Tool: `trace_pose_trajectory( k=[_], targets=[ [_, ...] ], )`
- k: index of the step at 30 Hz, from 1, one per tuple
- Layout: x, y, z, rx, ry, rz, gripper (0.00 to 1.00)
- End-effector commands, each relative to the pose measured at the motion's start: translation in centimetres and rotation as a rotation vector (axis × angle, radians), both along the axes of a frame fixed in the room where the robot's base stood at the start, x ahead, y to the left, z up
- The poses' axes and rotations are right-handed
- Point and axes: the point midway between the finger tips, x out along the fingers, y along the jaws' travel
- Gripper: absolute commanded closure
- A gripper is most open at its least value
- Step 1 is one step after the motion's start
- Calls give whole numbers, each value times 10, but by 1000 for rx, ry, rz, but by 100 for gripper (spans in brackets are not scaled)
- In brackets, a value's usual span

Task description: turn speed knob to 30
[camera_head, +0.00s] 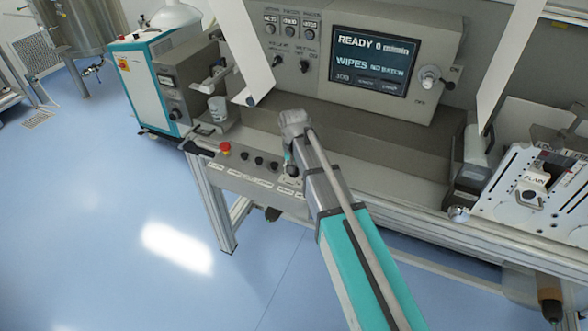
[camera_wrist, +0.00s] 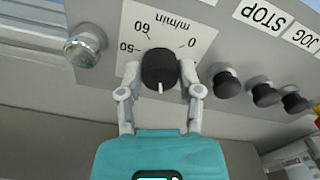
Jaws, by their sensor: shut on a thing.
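The black speed knob (camera_wrist: 159,66) sits on a pale dial plate (camera_wrist: 180,28) marked "m/min", seen upside down in the wrist view. The numbers 0, 60 and 50 show around its far side; the other marks are hidden. A white pointer line on the knob points down in the picture, toward my palm. My gripper (camera_wrist: 160,88) has one finger on each side of the knob and is shut on it. In the head view my gripper (camera_head: 290,168) is at the front control panel, and my arm and gripper hide the knob there.
Several black knobs or buttons (camera_wrist: 228,84) with JOG and STOP labels stand beside the speed knob. A silver round knob (camera_wrist: 86,45) is on its other side. A red button (camera_head: 225,148) is on the same panel. The screen (camera_head: 370,60) reads READY 0.

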Motion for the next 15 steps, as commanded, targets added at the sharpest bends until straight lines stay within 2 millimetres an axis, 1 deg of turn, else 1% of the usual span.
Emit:
trace_pose_trajectory(
  k=[7, 15],
  targets=[
    [0, 0, 0, 0, 0, -195, 100],
    [0, 0, 0, 0, 0, -325, 100]
  ],
)
